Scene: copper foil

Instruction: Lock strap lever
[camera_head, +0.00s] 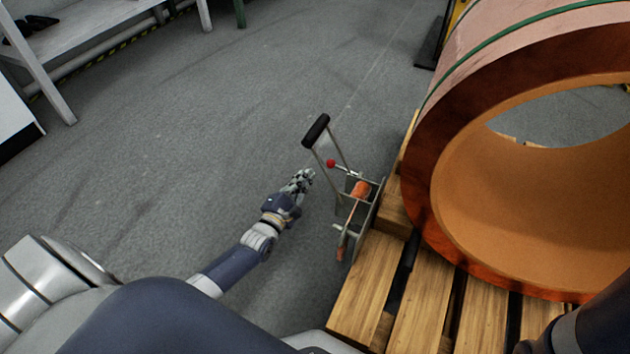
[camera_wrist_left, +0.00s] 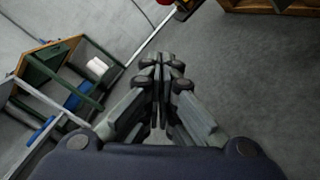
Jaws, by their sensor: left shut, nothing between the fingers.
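The strap tool (camera_head: 357,205) sits at the left edge of the wooden pallet. Its long lever (camera_head: 324,147) is tilted up and to the left, with a black grip (camera_head: 316,130) at the top. A small red knob (camera_head: 331,163) and an orange spool-like part (camera_head: 361,189) show on the tool. My left gripper (camera_head: 304,178) is left of the tool, apart from the lever in the picture. In the left wrist view its fingers (camera_wrist_left: 161,62) are together with nothing between them. My right gripper is not in view.
A large copper foil coil (camera_head: 440,160) with a green strap (camera_head: 530,28) rests on the pallet (camera_head: 365,285), right of the tool. Grey floor (camera_head: 190,130) to the left is clear. A bench (camera_head: 110,20) stands at the far left. A shelf (camera_wrist_left: 55,70) shows in the left wrist view.

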